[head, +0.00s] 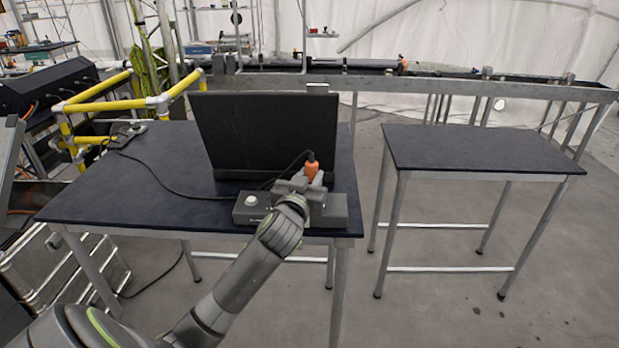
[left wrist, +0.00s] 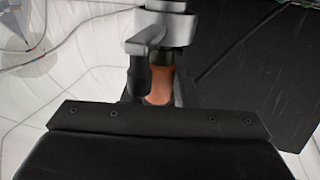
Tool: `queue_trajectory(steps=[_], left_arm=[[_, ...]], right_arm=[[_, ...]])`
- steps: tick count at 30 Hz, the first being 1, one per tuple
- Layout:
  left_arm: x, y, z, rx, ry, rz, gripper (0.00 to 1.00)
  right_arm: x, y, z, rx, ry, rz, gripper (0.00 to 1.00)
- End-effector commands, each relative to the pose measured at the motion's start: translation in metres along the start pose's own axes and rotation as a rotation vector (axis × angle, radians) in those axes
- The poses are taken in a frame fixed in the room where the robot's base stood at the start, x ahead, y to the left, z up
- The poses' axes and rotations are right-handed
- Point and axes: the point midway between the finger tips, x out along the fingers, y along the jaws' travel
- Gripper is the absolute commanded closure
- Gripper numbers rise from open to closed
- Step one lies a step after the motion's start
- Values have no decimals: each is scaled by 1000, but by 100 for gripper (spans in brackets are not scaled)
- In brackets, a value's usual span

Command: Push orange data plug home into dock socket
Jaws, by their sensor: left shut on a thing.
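The orange data plug (head: 312,168) stands at the grey dock (head: 251,208) near the front edge of the dark table, with a black cable rising from its top. My left gripper (head: 308,181) is shut on the plug. In the left wrist view, the orange plug body (left wrist: 161,86) shows between grey metal parts and the dark gripper housing. The dock's socket is hidden behind my gripper, so I cannot tell how deep the plug sits. My right gripper is not in view.
A black upright panel (head: 265,132) stands just behind the dock. The black cable (head: 165,184) runs left across the table (head: 110,190) to a small device (head: 128,131). A yellow pipe frame (head: 100,104) is at left. A second, bare table (head: 480,149) stands at right.

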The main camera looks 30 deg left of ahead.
Motion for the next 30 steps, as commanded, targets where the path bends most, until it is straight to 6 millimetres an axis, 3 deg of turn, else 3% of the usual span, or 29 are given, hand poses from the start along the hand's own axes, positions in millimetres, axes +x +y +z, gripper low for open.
queue_trajectory(steps=[17,18,22,30], left_arm=[[0,0,14,0,0,0,97],[0,0,12,0,0,0,69],[0,0,12,0,-1,0,52],[0,0,12,0,-1,0,48]], right_arm=[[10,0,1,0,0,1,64],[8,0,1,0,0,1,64],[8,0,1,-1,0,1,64],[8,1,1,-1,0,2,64]])
